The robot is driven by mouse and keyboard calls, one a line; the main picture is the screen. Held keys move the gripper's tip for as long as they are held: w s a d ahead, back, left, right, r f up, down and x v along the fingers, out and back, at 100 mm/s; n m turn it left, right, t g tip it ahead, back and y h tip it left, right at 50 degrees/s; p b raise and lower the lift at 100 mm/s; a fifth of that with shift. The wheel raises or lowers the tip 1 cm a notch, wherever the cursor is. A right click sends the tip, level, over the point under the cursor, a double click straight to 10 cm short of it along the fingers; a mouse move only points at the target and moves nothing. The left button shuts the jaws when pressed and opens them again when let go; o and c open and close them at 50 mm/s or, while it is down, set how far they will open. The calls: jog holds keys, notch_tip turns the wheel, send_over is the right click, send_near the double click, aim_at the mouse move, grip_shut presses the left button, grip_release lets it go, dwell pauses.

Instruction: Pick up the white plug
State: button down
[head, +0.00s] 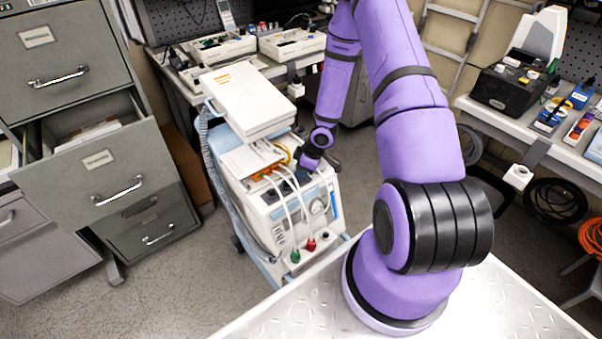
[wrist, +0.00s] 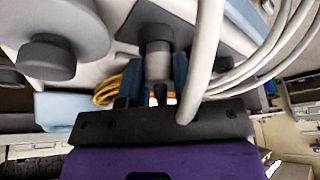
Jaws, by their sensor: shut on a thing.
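My gripper (wrist: 157,82) is shut on a pale grey-white cylindrical plug (wrist: 158,66), which I take as the white plug. One finger stands on each side of it, and its upper part is dark and meets a dark panel. I cannot tell whether it is still seated there. In the head view, my gripper (head: 303,176) is at the upper front of the white and blue medical machine (head: 280,212). The plug is hidden there by my gripper and arm.
White cables (wrist: 207,55) pass close to my gripper. A large round grey knob (wrist: 48,55) is at left in the wrist view. Green (head: 295,256) and red (head: 311,244) plugs sit low on the machine. An open drawer (head: 100,170) juts out at left.

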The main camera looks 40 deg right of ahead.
jog(key=shift+r, duration=1.7)
jog(key=s+a+r, duration=0.1)
jog(key=s+a, duration=0.1)
jog(key=s, duration=1.4)
jog(key=shift+r, duration=0.3)
jog(key=shift+w+d+f, duration=0.1)
jog(key=shift+w, duration=0.1)
